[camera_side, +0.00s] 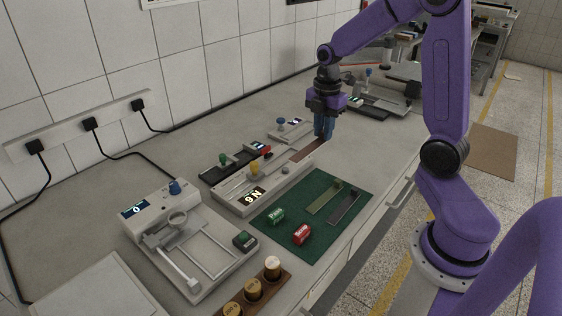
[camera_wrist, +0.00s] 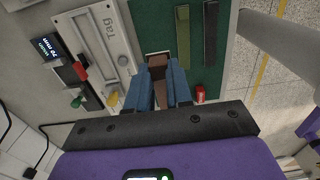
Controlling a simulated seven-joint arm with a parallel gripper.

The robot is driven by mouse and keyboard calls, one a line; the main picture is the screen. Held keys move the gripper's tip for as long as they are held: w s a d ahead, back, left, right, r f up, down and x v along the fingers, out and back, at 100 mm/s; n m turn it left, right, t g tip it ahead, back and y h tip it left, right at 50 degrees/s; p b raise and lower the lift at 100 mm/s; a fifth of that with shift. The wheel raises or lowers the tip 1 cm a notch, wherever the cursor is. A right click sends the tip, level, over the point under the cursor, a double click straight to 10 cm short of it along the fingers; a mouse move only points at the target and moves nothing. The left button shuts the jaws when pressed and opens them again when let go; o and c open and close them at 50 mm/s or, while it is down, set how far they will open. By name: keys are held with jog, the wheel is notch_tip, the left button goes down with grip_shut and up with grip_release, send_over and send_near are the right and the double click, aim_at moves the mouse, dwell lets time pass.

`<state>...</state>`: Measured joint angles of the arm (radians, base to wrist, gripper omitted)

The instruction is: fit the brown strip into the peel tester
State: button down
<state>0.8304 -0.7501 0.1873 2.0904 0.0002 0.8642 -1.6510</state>
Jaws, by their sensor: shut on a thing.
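The brown strip (camera_side: 308,150) is held by my gripper (camera_side: 323,136) and extends from the fingertips toward the lower left. The pale peel tester (camera_side: 224,201), with a yellow knob and a number display, lies beside the green mat. The strip is close to the tester's far end; I cannot tell whether they touch. In the wrist view the brown strip (camera_wrist: 157,72) sits between the blue fingers of my gripper (camera_wrist: 157,88), and the tester (camera_wrist: 98,38) is to their left. The strip's gripped part is partly hidden by the fingers.
A green mat (camera_side: 283,204) holds an olive strip (camera_side: 325,198), a dark strip (camera_side: 344,207), a green Pass block (camera_side: 276,215) and a red Scrap block (camera_side: 302,235). A dark-based gauge (camera_side: 208,175) stands left of the tester. A scale-like instrument (camera_side: 150,215) is nearer.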

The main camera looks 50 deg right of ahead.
jog(key=w, duration=0.2)
send_over(291, 153)
jog(key=s, duration=0.1)
jog(key=f, duration=0.8)
jog(key=shift+s+a+f, duration=0.15)
jog(key=shift+a, duration=0.05)
jog(key=shift+w+d+f, duration=0.2)
jog(key=shift+w+f, duration=0.4)
jog(key=shift+f, duration=1.7)
jog(key=c, duration=1)
grip_release()
jog(key=shift+f, duration=0.15)
